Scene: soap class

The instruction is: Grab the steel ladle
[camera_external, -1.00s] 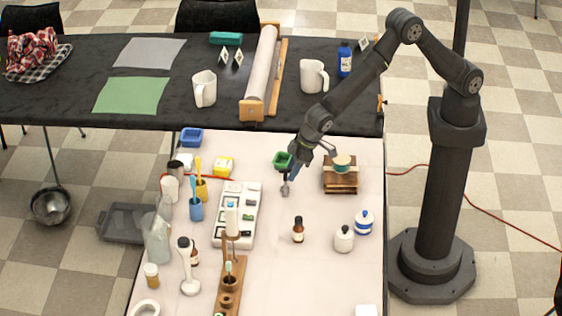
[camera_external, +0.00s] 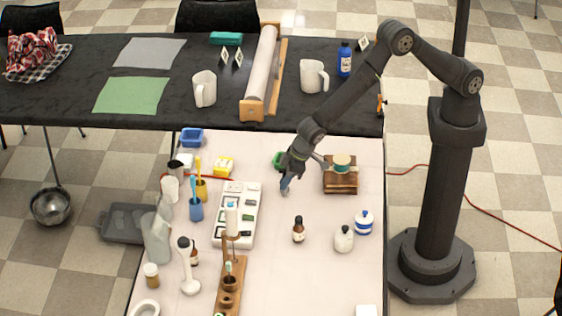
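My gripper (camera_external: 286,186) points down at the upper middle of the light table, its tips low near the tabletop. A small grey, metallic-looking piece (camera_external: 284,191) shows right at the tips. It may be the bowl of the steel ladle, but it is too small to be sure. My gripper and wrist hide most of whatever lies there. I cannot tell whether the fingers are open or shut, or whether they touch the piece. A green container (camera_external: 278,160) is partly hidden behind my gripper.
A wooden stand (camera_external: 341,180) with a small round green-and-tan item is close on the right. A white tray (camera_external: 236,213) lies to the left. A brown bottle (camera_external: 298,230) and a white jar (camera_external: 344,239) stand in front. The front middle of the table is clear.

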